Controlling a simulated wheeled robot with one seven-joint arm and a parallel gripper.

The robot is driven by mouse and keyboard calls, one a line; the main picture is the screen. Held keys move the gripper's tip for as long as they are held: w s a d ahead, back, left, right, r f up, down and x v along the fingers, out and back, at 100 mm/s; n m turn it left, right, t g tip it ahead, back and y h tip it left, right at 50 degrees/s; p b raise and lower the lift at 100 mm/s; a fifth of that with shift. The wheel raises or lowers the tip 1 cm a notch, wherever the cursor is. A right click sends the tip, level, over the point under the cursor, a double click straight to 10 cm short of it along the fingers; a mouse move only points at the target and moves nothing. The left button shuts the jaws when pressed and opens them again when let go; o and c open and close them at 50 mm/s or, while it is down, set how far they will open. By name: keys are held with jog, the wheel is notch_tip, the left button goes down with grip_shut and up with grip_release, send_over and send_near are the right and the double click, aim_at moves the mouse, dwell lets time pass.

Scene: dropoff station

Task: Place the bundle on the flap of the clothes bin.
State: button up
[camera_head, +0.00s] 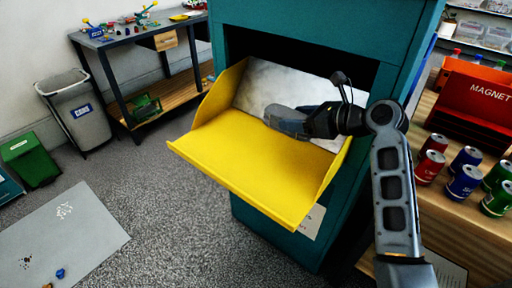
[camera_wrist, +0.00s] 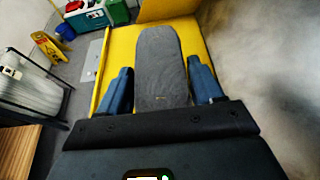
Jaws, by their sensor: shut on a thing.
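The clothes bin (camera_head: 276,222) is a tall teal box with a yellow flap (camera_head: 244,158) folded out at its opening. The flap has raised sides and a pale metal back panel. The bundle (camera_head: 284,121) is a dark grey, rounded, flattish roll over the back part of the flap. In the wrist view the bundle (camera_wrist: 160,55) lies lengthwise between the two blue fingers, with the yellow flap (camera_wrist: 193,40) beneath. My gripper (camera_head: 308,120) is shut on the bundle's near end. I cannot tell whether the bundle's underside touches the flap.
At right, a wooden table (camera_head: 475,240) holds several cans (camera_head: 464,181) and a red MAGNET box (camera_head: 485,108). A grey bin (camera_head: 74,112) and a green bin (camera_head: 30,158) stand at left, near a workbench (camera_head: 135,36). The flap's front part is bare.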

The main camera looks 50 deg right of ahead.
jog(key=w+a+f, duration=0.3)
jog(key=w+f, duration=0.1)
jog(key=w, duration=0.1)
jog(key=w+a+f, duration=0.2)
jog(key=w, duration=0.1)
jog(key=shift+w+a, duration=0.25)
jog(key=shift+a, duration=0.05)
jog(key=shift+f, duration=2.1)
jog(key=shift+f, duration=0.1)
jog(key=o, duration=1.2)
jog(key=shift+c, duration=0.2)
jog(key=shift+s+r, duration=0.2)
jog(key=v, duration=1.1)
jog(key=shift+s+r, duration=0.15)
jog(key=shift+s, duration=0.05)
